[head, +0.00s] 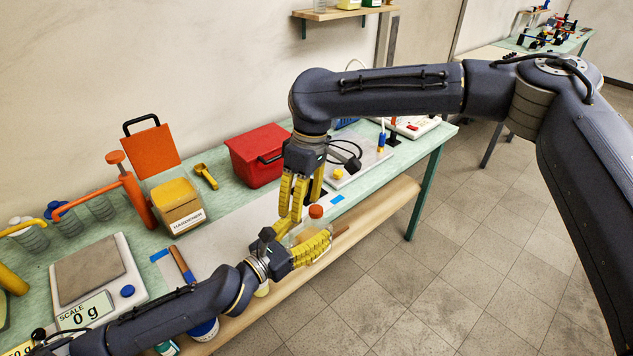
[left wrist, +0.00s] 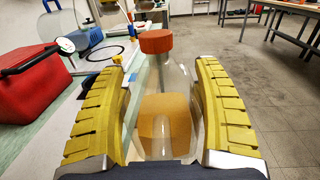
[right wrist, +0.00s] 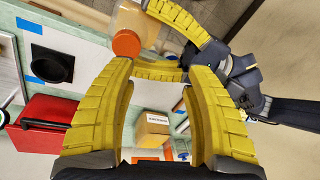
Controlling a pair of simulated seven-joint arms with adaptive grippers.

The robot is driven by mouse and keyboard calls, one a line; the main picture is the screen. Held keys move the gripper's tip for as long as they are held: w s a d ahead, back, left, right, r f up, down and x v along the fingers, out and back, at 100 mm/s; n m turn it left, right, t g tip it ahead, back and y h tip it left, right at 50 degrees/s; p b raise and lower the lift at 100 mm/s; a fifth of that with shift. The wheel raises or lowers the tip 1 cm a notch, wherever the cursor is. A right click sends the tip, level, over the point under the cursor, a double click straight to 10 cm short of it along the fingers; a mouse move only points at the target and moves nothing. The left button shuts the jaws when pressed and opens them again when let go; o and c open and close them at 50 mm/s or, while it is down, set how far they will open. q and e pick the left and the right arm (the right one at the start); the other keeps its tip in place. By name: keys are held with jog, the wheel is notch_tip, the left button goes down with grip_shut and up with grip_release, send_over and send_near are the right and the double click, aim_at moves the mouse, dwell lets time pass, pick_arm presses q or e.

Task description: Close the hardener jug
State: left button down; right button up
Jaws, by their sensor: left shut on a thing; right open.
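The hardener jug (left wrist: 168,85) is clear with an amber content low inside, and it stands upright in the left wrist view. An orange cap (left wrist: 155,41) sits at the top of its neck; I cannot tell whether it is tight. My left gripper (head: 314,244) is shut around the jug's body, one finger on each side. The cap also shows in the head view (head: 315,211) and in the right wrist view (right wrist: 126,43). My right gripper (right wrist: 160,72) is open and empty, pointing down beside the cap and apart from it.
A red box (head: 260,154) stands behind my right gripper. The bench's front edge (head: 395,200) lies close to the jug.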

aim_at(316, 209)
jog(key=r+n, duration=0.1)
jog(key=n, duration=0.2)
jog(key=w+d+r+n, duration=0.1)
jog(key=n, duration=0.2)
jog(key=r+n, duration=0.1)
jog(key=n, duration=0.2)
jog(key=shift+w+d+r+t+h, duration=0.1)
jog(key=shift+w+d+t+h, duration=0.2)
jog(key=shift+w+d+t, duration=0.1)
jog(key=shift+w+d+r+n+h, duration=0.1)
jog(key=shift+w+d+n+h, duration=0.1)
jog(key=shift+n, duration=0.4)
jog(key=shift+w+d+r+n+h, duration=0.1)
jog(key=shift+d+n, duration=0.1)
jog(key=shift+n, duration=0.4)
jog(key=shift+w+d+n+t, duration=0.15)
jog(key=shift+d+n+t, duration=0.2)
jog(key=shift+n, duration=0.65)
jog(key=shift+f, duration=4.05)
grip_shut()
